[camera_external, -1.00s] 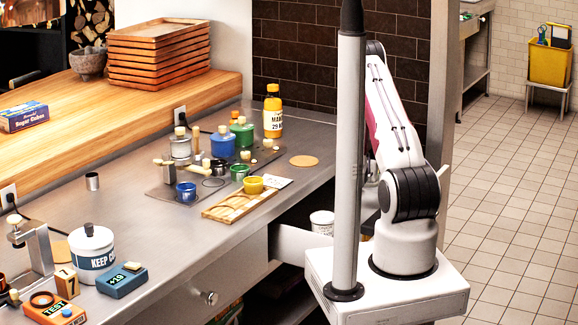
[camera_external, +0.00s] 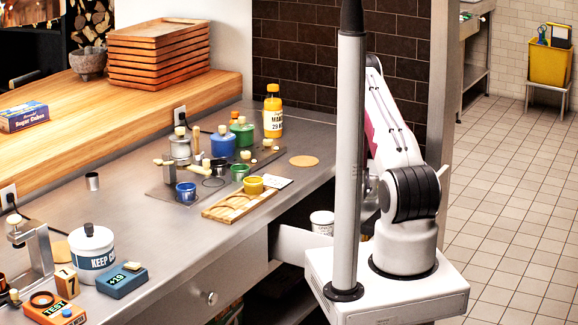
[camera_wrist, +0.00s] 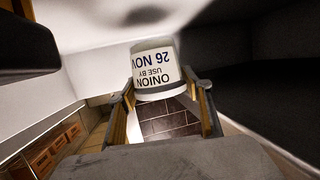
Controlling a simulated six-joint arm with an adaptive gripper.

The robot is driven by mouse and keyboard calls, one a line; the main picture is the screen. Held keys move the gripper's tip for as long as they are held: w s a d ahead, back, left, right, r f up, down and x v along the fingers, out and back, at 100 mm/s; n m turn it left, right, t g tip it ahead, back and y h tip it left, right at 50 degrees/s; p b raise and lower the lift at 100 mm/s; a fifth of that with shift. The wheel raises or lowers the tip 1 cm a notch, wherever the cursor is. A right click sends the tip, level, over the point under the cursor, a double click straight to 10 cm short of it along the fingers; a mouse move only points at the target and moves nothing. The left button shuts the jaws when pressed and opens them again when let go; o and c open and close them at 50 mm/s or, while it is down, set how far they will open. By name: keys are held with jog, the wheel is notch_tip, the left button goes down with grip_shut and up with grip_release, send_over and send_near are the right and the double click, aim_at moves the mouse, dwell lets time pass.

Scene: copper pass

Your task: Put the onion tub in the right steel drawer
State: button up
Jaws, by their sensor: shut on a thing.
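The onion tub is white with a dark printed label reading ONION, USE BY 26 NOV. It shows in the wrist view (camera_wrist: 157,75), its lettering upside down. My gripper (camera_wrist: 164,98) is shut on it, one finger on each side. In the external view a white tub (camera_external: 322,221) shows just left of the grey pole, above and behind an open drawer (camera_external: 297,243) at the right end of the counter. My gripper is mostly hidden there behind the pole and arm. The drawer's inside is hidden, so I cannot tell whether the tub touches it.
The steel counter (camera_external: 150,235) carries several pots, jars and a yellow bottle (camera_external: 273,112). A closed drawer with a round knob (camera_external: 211,298) is left of the open one. The grey pole (camera_external: 348,170) stands in front of my arm. The tiled floor (camera_external: 510,190) at right is clear.

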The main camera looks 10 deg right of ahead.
jog(key=shift+f, duration=1.8)
jog(key=shift+f, duration=0.1)
jog(key=o, duration=1.2)
jog(key=shift+v, duration=6.05)
jog(key=shift+r, duration=0.2)
